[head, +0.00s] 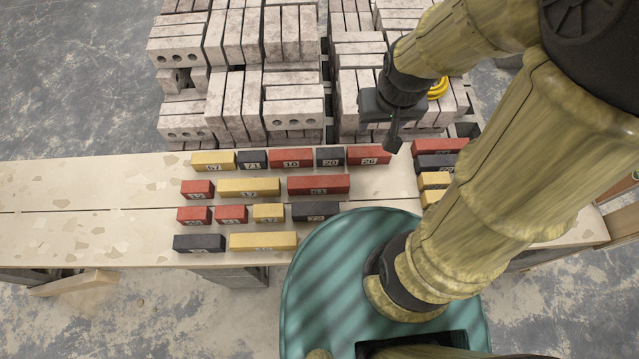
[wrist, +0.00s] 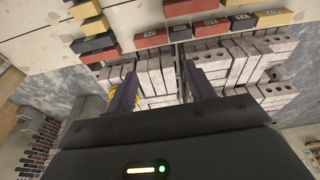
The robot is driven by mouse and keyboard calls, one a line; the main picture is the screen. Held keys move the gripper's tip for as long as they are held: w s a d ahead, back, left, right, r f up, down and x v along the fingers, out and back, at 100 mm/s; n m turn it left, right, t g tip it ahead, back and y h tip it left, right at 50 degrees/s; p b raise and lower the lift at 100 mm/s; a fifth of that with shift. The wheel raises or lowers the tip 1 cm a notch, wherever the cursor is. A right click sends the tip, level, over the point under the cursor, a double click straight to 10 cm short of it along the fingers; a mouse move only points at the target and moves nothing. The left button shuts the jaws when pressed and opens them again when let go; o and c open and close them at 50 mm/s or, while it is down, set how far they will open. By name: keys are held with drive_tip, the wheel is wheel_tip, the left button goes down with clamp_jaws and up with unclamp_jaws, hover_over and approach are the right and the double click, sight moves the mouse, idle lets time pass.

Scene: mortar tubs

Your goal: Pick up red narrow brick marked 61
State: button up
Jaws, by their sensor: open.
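The red brick (head: 318,184), whose label appears to read 61, lies on the pale plank table, at the right end of the second row from the back. It is long, lies flat and nothing covers it in the head view. I cannot make it out surely in the wrist view. My gripper (head: 393,135) hangs above the table's back edge, behind and to the right of this brick and apart from it. In the wrist view my gripper (wrist: 158,85) has its two fingers spread, with nothing held between them.
Red, yellow and black bricks lie in rows around it, including a yellow brick (head: 248,187) to its left and a black brick (head: 316,210) in front. Stacked grey bricks (head: 293,105) stand behind the table. The table's left part (head: 80,195) is free of bricks.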

drive_tip(key=shift+o, duration=0.8)
drive_tip(key=w+a+f+n+g+h+b, duration=0.1)
drive_tip(key=w+a+f+n+b, duration=0.1)
drive_tip(key=a+f+n+b, duration=0.2)
drive_tip(key=w+a+f+n+g+b, duration=0.1)
drive_tip(key=a+f+n+b, duration=0.3)
drive_tip(key=f+b, duration=0.4)
drive_tip(key=shift+w+a+f+n+g+h+b, duration=0.4)
drive_tip(key=shift+w+f+n, duration=0.15)
drive_tip(key=shift+f, duration=0.3)
drive_tip(key=n+h+b, duration=0.4)
drive_tip(key=n+b, duration=0.4)
drive_tip(key=b, duration=0.3)
approach(320, 181)
drive_tip(key=v, duration=0.5)
drive_tip(key=shift+a+r+n, duration=0.25)
drive_tip(key=b+x, duration=0.3)
drive_tip(key=x, duration=0.9)
drive_tip(key=shift+d+f, duration=0.1)
drive_tip(key=shift+d, duration=0.05)
